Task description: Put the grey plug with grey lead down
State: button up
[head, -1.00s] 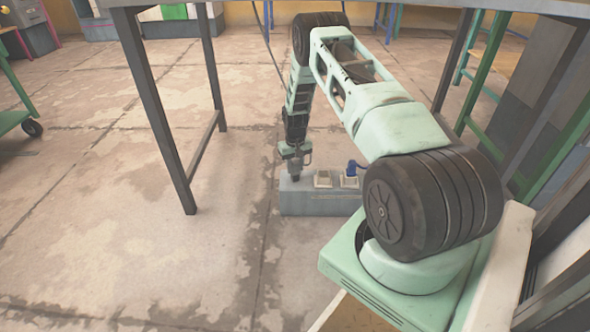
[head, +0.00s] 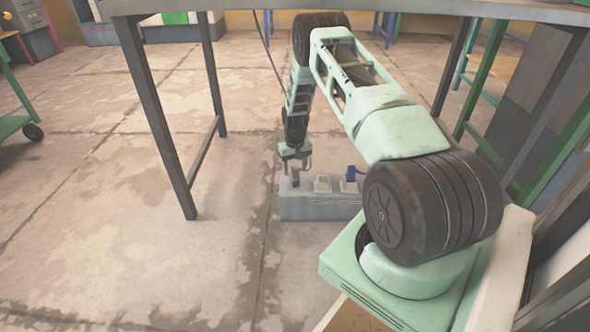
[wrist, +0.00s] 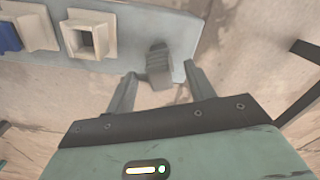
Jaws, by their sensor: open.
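The grey plug (wrist: 158,65) stands on the bare end of the grey box's top (wrist: 185,30), beside the cream sockets. In the head view the plug (head: 295,182) shows small at the box's left end. My gripper (wrist: 160,70) is open, with one finger on each side of the plug and gaps between. In the head view my gripper (head: 296,164) is just above the box's left end. I cannot make out the grey lead at the plug.
An empty cream socket (wrist: 85,38) is beside the plug; a blue plug (wrist: 9,36) sits at another socket. The grey box (head: 320,208) stands on the floor. A table leg (head: 160,130) rises to the left. Open floor lies at the left and front.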

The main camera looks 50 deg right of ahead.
notch_tip(320, 180, up, 6)
jog(key=shift+a+f+p, duration=0.1)
jog(key=shift+p, duration=1.05)
jog(key=w+a+r+n, duration=0.1)
jog(key=w+a+r, duration=0.2)
jog(key=a+r, duration=0.45)
jog(key=s+a+r+n+y, duration=0.15)
jog(key=a+r, duration=0.35)
jog(key=a, duration=0.5)
jog(key=s+a+r+n, duration=0.2)
jog(key=a+r, duration=0.3)
jog(key=a, duration=0.4)
jog(key=s+a+r+n, duration=0.2)
jog(key=a+r, duration=0.3)
jog(key=a, duration=0.5)
jog(key=s+a+r+n, duration=0.2)
jog(key=s+a+r, duration=0.1)
jog(key=s+a, duration=0.35)
jog(key=s+a+r+n, duration=0.25)
jog(key=s+a, duration=0.25)
jog(key=s, duration=0.3)
jog(key=s+r+n, duration=0.2)
jog(key=s, duration=1.1)
jog(key=shift+s+a+r+h, duration=0.35)
jog(key=shift+a+h, duration=0.05)
jog(key=shift+h, duration=0.05)
jog(key=shift+r, duration=0.1)
